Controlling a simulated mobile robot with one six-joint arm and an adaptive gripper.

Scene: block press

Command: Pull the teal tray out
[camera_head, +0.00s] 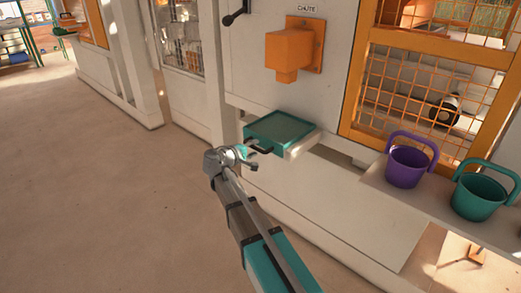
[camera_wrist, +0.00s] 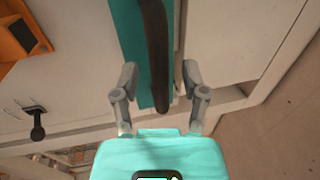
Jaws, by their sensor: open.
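The teal tray (camera_head: 281,130) sits on a pale ledge below the orange chute, against the machine's white wall. Its dark handle (camera_head: 259,148) is on the side facing my arm. In the wrist view the handle (camera_wrist: 157,50) is a dark bar running between my open fingers, with the teal tray (camera_wrist: 128,40) behind it. My gripper (camera_wrist: 158,82) is open, with one finger on each side of the handle's line and gaps showing on both sides. In the head view my gripper (camera_head: 250,160) is right at the handle, and its fingertips are partly hard to make out.
The orange chute (camera_head: 290,52) juts out above the tray. A purple bucket (camera_head: 405,166) and a teal bucket (camera_head: 478,193) stand on a shelf to the right. A black lever (camera_head: 235,14) is on the wall. The floor (camera_head: 110,190) to the left is clear.

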